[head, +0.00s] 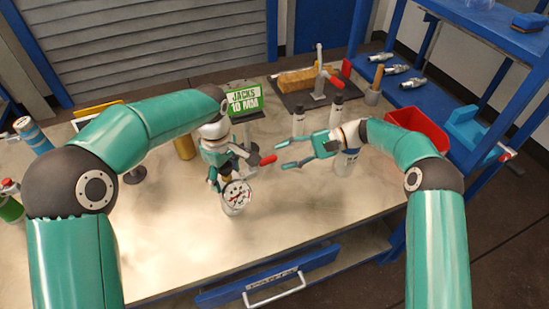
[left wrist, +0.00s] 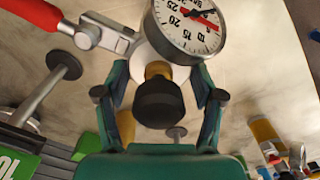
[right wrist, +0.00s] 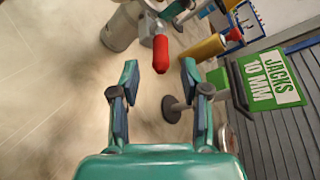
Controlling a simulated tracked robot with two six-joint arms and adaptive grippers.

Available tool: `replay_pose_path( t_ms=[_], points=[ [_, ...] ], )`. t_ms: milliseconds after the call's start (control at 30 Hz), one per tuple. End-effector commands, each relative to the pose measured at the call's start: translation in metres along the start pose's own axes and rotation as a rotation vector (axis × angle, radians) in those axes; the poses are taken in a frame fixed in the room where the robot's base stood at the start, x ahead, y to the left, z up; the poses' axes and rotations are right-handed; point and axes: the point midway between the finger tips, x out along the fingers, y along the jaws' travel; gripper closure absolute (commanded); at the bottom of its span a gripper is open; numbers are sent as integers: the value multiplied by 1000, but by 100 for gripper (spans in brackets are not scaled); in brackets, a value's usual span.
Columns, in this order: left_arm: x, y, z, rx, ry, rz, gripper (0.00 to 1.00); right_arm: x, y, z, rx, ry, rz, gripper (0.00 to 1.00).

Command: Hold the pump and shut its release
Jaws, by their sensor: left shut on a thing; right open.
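The pump (head: 236,207) stands on the table with a round white gauge (left wrist: 192,24) facing up. A red-handled lever (head: 268,160) sticks out from its side towards the right; it also shows in the left wrist view (left wrist: 28,14). My left gripper (left wrist: 158,82) is shut around the pump's neck, with a dark knob (left wrist: 158,103) between its fingers. My right gripper (head: 279,155) is open and empty. In the right wrist view the red lever tip (right wrist: 160,55) lies ahead, roughly between the open fingertips and apart from them. My left arm hides part of the pump in the head view.
A green "JACKS 10 MM" sign (head: 244,98) stands behind the pump. Dark-topped cylinders (head: 298,122) stand behind my right gripper. A red bin (head: 418,130) is at the right, beside a blue shelf (head: 475,140). The front of the table (head: 170,240) is clear.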

Motion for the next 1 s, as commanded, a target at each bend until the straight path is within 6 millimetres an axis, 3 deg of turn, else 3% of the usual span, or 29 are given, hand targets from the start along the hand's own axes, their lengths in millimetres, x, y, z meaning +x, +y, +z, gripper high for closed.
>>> replay_pose_path(
  t_ms=[233, 667, 867, 1000],
  points=[
    [1, 0, 0, 1, -1, -2, 89, -24, 0, 0, 0, -1, 0, 54],
    [1, 0, 0, 1, -1, -2, 89, -23, -2, 3, 17, 11, 29, 54],
    [1, 0, 0, 1, -1, -1, 89, -16, -13, 24, 124, 124, 193, 54],
    [1, 0, 0, 0, -1, -1, 89, -18, -27, 44, 227, 300, 327, 54]
  ],
)
